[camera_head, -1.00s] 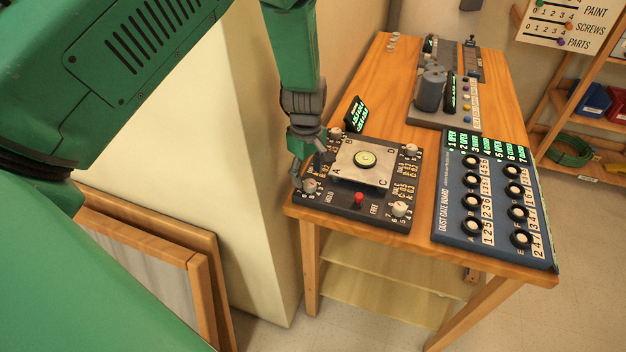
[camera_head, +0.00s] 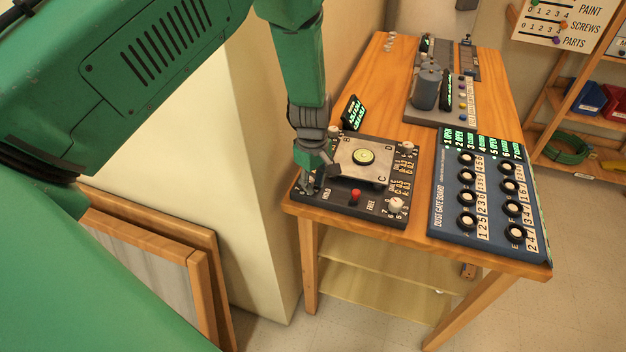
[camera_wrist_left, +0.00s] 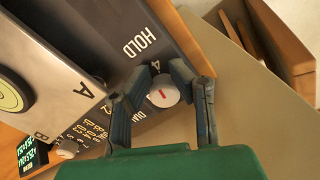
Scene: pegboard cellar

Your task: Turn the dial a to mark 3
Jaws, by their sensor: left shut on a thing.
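Dial a, a round white knob with a red line on its top (camera_wrist_left: 163,92), sits at the corner of the black panel (camera_head: 375,207) nearest plate corner A. A printed 4 shows beside it in the left wrist view; its other marks are partly covered by a finger. My left gripper (camera_head: 311,183) reaches down over that corner and hides most of the knob in the head view. In the left wrist view its fingers (camera_wrist_left: 160,85) are closed around the knob. My right gripper is not in view.
A metal plate (camera_head: 378,174) with a round bubble level (camera_head: 363,156) lies mid-panel. A red knob (camera_head: 355,196) sits between HOLD and FREE. Other white dials (camera_head: 396,205) stand at the panel's corners. A small display (camera_head: 353,112) stands behind; the dust gate board (camera_head: 450,215) is at right.

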